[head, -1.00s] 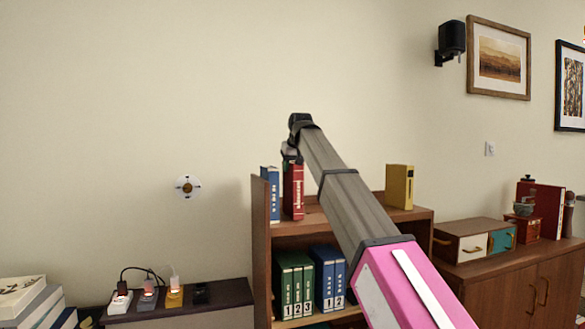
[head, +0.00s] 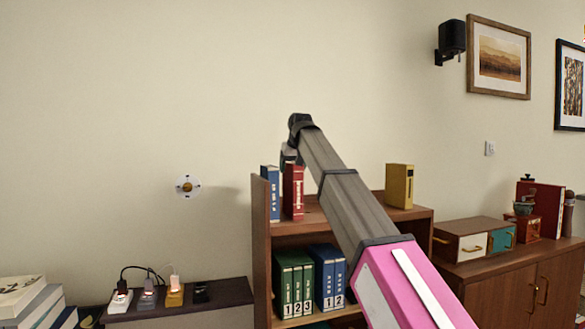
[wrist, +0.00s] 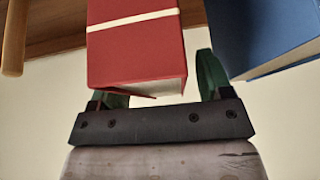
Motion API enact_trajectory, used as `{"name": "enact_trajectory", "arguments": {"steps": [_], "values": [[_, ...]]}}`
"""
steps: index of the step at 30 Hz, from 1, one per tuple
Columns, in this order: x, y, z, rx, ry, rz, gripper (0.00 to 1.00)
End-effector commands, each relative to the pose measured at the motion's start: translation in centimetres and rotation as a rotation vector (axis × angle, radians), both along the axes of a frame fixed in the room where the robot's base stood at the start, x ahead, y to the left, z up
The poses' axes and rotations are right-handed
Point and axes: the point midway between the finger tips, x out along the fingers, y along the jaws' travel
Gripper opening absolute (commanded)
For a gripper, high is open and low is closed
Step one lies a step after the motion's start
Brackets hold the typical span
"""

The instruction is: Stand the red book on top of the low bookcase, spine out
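The red book (head: 293,193) stands upright on the top of the low bookcase (head: 312,216), its lettered spine facing out toward the head camera. It stands just right of a blue book (head: 270,194), close beside it. My gripper (head: 289,158) is at the red book's upper end, partly hidden by my arm. In the wrist view the red book (wrist: 137,45) lies between my green fingers (wrist: 160,88). A clear gap shows between the book and the right finger; the left finger is partly hidden behind the book. The blue book (wrist: 265,35) is beyond the right finger.
A yellow book (head: 399,186) stands at the right of the bookcase top, with bare board left of it, partly behind my arm. Green binders (head: 293,282) and blue binders (head: 328,278) fill the shelf below. A cabinet (head: 510,280) stands to the right.

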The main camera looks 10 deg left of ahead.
Motion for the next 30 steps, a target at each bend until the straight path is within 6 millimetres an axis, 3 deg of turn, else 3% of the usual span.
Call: {"name": "enact_trajectory", "arguments": {"steps": [5, 21, 30], "values": [[-0.4, -0.2, 0.7, 0.001, -0.001, 0.0, 0.72], [-4.0, -2.5, 8.4, 0.001, -0.002, 0.0, 0.72], [-4.6, -2.8, 9.4, 0.001, -0.002, 0.0, 0.72]]}}
